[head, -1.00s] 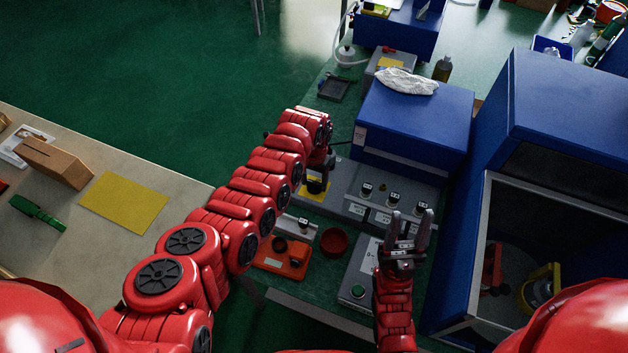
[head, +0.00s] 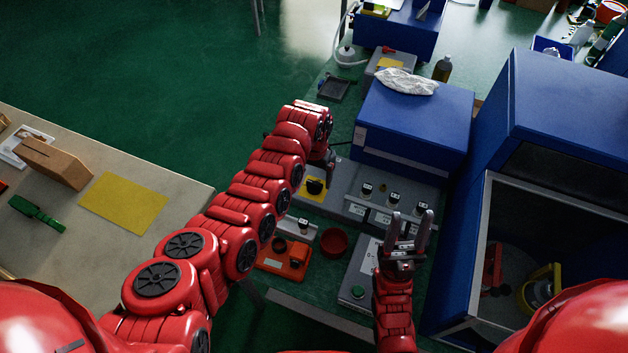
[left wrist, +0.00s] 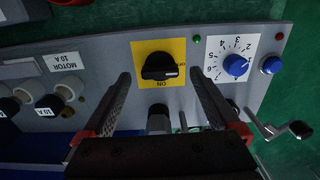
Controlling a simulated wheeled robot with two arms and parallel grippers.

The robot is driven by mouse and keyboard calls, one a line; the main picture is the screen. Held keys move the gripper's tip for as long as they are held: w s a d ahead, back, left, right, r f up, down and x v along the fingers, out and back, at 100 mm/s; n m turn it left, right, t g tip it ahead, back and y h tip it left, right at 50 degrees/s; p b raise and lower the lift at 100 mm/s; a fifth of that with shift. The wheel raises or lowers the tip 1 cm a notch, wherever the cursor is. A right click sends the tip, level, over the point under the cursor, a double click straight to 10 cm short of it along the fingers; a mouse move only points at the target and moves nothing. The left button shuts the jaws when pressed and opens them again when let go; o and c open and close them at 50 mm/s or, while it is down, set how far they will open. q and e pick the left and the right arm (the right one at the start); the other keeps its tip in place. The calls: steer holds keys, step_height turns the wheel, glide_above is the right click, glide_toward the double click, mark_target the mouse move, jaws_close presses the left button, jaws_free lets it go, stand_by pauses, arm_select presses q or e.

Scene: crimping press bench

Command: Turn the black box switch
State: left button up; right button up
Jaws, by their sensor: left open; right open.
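In the head view the switch (head: 314,186) shows just below my left gripper (head: 329,164). In the left wrist view my left gripper (left wrist: 161,80) is open and empty. Its two fingers lie either side of the switch in the picture; contact cannot be told. My right gripper (head: 411,217) is open and empty, pointing up over the bench at lower right.
An orange box (head: 284,258) and a red dish (head: 334,242) lie nearby. A blue case (head: 413,125) stands behind; a blue cabinet (head: 565,110) is at right.

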arm_select(q)
step_height(320, 180, up, 6)
steer(key=shift+f+b, duration=0.1)
steer(key=shift+b, duration=1)
step_height(320, 180, up, 10)
steer(key=f, duration=0.1)
glide_above(314, 184)
steer(key=shift+r, duration=0.25)
steer(key=shift+p, duration=0.3)
